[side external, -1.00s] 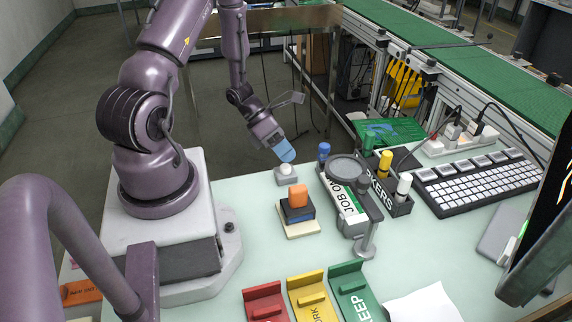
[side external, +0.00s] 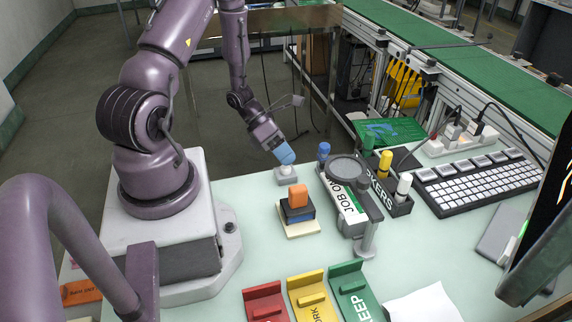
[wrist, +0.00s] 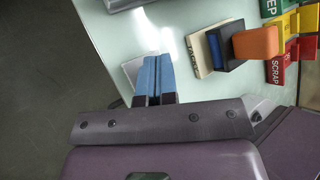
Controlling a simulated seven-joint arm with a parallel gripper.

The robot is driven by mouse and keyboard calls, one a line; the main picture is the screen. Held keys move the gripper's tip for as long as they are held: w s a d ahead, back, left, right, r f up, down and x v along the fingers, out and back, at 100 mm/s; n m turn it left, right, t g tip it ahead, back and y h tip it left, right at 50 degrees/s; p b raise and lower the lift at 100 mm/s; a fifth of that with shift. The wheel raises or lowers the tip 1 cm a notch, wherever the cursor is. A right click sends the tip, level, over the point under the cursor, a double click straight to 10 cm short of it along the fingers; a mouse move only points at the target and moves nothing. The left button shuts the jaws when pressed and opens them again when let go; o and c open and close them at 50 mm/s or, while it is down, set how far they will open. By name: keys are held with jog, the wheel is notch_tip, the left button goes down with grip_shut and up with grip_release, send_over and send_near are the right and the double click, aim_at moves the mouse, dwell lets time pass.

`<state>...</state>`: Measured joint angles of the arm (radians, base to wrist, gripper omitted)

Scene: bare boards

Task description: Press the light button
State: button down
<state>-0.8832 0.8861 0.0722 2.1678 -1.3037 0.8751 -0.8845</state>
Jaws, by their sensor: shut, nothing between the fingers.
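A small pale button on a grey square base (side external: 289,178) stands near the back left edge of the pale green table in the side view. The blue fingertips of my gripper (side external: 285,157) are directly over it and hide most of its white dome; they look to be touching it. In the wrist view my gripper (wrist: 152,76) shows its two blue fingers closed side by side with nothing between them. A bit of the button's base (wrist: 131,68) shows beside the fingers there; the dome is hidden.
An orange block (side external: 298,195) on a dark and cream base stands just in front of the button. A blue-capped marker (side external: 323,151), a round magnifier (side external: 347,169) and a marker holder (side external: 400,205) are to the right. Red, yellow and green trays (side external: 348,290) lie at the front.

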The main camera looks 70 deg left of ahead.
dwell(0.3)
jog(key=shift+r, duration=0.45)
jog(key=shift+r, duration=3)
